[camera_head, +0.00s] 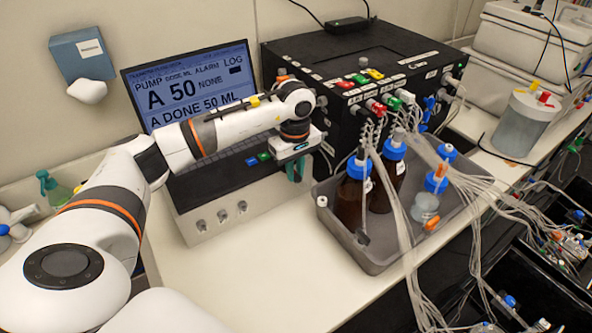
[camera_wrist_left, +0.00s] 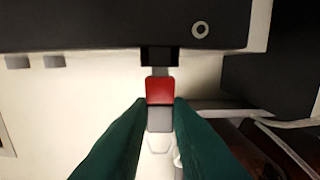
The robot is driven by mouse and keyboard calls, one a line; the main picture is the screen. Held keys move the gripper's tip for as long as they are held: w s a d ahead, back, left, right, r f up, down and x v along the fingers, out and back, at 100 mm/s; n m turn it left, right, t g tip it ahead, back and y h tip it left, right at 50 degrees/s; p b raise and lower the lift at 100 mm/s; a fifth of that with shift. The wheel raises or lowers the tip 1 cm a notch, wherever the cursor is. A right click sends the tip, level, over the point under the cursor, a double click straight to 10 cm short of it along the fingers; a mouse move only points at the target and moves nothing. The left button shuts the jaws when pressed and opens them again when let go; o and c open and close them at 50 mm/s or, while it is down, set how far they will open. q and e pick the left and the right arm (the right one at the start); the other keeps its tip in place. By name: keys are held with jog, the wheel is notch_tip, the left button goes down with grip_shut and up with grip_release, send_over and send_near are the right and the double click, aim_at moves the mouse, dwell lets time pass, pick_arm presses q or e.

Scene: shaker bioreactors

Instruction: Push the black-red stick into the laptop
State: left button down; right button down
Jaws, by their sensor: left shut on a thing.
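The laptop (camera_head: 190,85) stands open at the back left, its screen lit with pump text. My left gripper (camera_head: 295,170) is at the right side of its base, with green fingers pointing down. In the left wrist view the gripper (camera_wrist_left: 159,118) is shut on the stick (camera_wrist_left: 160,92), which shows a red block and a pale grey part between the fingers. Beyond the red block, a short grey piece meets a black block at the dark laptop edge (camera_wrist_left: 90,25). I cannot tell whether that black block belongs to the stick or the laptop. The head view hides the stick.
A large black box (camera_head: 330,75) with tubes stands behind the gripper. A grey tray (camera_head: 375,262) with brown, blue-capped bottles (camera_head: 350,200) is close on the right, with loose tubing. The white table (camera_head: 245,285) is clear in front.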

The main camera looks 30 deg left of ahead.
pick_arm(q)
jog(key=shift+w+a, duration=0.15)
jog(key=shift+a, duration=0.2)
dwell(0.7)
jog(key=c, duration=1.3)
grip_release()
jog(key=shift+o, duration=0.2)
jog(key=shift+r+b, duration=0.45)
jog(key=shift+r, duration=0.1)
notch_tip(320, 180, up, 11)
jog(key=b, duration=0.2)
jog(key=shift+f, duration=0.1)
